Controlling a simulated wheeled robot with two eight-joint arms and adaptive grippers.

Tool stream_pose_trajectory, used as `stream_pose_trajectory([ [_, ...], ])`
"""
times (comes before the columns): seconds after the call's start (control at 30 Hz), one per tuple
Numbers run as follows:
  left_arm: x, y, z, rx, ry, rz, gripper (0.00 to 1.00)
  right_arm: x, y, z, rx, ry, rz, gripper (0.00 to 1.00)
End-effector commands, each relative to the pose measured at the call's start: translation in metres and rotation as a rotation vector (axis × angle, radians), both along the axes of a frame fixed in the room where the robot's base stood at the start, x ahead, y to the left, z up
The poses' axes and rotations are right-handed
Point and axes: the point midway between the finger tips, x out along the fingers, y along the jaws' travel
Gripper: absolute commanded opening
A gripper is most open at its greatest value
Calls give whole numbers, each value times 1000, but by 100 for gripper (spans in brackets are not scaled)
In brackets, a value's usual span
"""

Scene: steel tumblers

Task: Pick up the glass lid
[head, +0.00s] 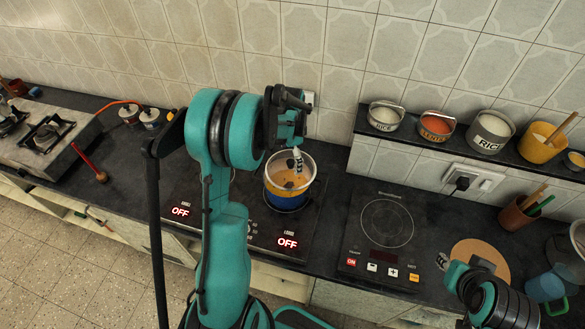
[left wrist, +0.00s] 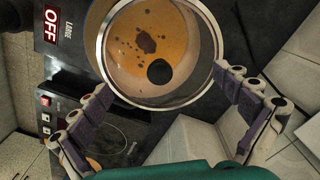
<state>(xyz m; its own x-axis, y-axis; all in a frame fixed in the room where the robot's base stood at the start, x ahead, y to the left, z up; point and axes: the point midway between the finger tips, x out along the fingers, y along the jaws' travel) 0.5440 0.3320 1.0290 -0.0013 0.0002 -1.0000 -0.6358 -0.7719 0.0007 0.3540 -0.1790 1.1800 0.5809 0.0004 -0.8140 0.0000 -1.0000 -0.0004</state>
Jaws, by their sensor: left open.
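The glass lid (head: 281,180) has a steel rim and lies on a blue and yellow pot (head: 287,200) on the dark cooktop. In the left wrist view the lid (left wrist: 135,62) shows a black knob (left wrist: 159,72), with orange contents and dark spots seen through the glass. My left gripper (head: 299,158) is above the lid, near the knob. In the left wrist view its fingers (left wrist: 163,82) are spread apart, one on each side of the near rim, with nothing between the pads. My right arm shows at the lower right; its fingers cannot be made out.
A shelf at the back right holds several labelled containers, such as a rice pot (head: 491,132). A second hob (head: 386,224) is bare. A round wooden board (head: 480,257) lies right of it. A gas stove (head: 45,135) stands at the left.

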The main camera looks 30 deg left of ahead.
Motion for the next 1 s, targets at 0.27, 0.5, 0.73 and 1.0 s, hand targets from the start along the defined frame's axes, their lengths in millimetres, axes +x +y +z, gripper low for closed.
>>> stream_pose_trajectory([
  [0.27, 0, 0, -24, 0, 0, 1, 100, 0, 0, -3, 0, 0, 0, 29],
  [0.5, 0, 0, -23, 0, 0, 1, 79, 0, 0, -3, 0, 0, 0, 29],
  [0.73, 0, 0, -23, 0, 0, 1, 18, 0, 0, -3, 0, 0, 0, 29],
  [1.0, 0, 0, -24, 0, 0, 1, 0, 0, 0, -3, 0, 0, 0, 29],
])
